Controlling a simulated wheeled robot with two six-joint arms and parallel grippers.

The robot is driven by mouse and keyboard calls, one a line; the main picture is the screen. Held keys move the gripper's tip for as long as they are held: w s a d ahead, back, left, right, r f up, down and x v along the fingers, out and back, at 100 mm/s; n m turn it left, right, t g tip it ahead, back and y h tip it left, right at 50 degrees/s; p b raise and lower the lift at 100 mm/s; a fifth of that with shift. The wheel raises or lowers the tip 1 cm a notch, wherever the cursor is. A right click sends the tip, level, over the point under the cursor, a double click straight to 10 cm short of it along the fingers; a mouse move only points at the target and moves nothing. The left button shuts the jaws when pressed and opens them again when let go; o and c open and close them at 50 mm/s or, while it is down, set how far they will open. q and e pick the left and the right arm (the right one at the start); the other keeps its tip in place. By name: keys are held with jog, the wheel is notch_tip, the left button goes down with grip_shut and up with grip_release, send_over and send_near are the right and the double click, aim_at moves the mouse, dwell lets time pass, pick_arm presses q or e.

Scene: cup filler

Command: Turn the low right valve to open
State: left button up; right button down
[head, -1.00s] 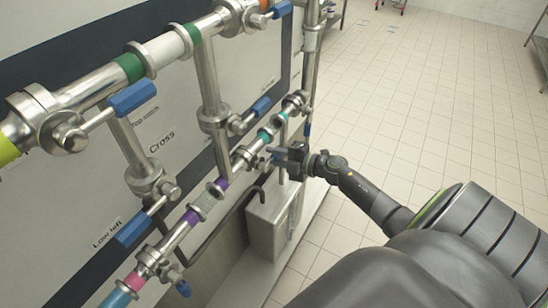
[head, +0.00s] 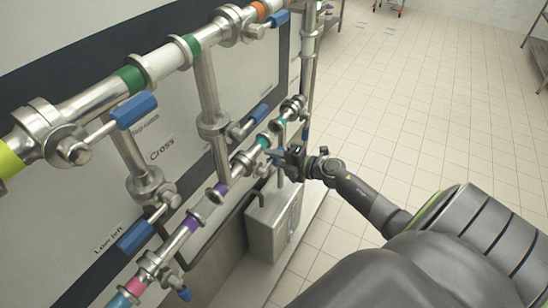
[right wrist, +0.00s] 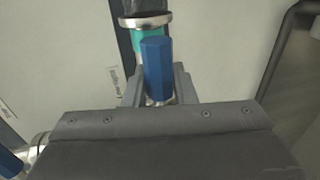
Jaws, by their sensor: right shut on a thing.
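The low right valve's blue handle (right wrist: 157,68) stands upright between the fingers of my right gripper (right wrist: 158,85) in the right wrist view. The gripper is shut on it. In the head view, the right gripper (head: 280,158) is at the right part of the lower pipe, and a bit of the blue handle (head: 271,153) shows at its fingertips. The valve's body is mostly hidden by the gripper, and I cannot read its label. My left gripper is not in view.
A grey metal box (head: 272,228) stands below the gripper. Tiled floor (head: 430,130) to the right is clear.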

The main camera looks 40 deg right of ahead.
jog(key=c, duration=1.2)
grip_release()
jog(key=shift+c, duration=0.2)
jog(key=shift+s+d, duration=0.25)
jog(key=shift+s, duration=0.25)
jog(key=b+v, duration=0.2)
jog(key=v, duration=1.4)
jog(key=shift+s+r, duration=0.2)
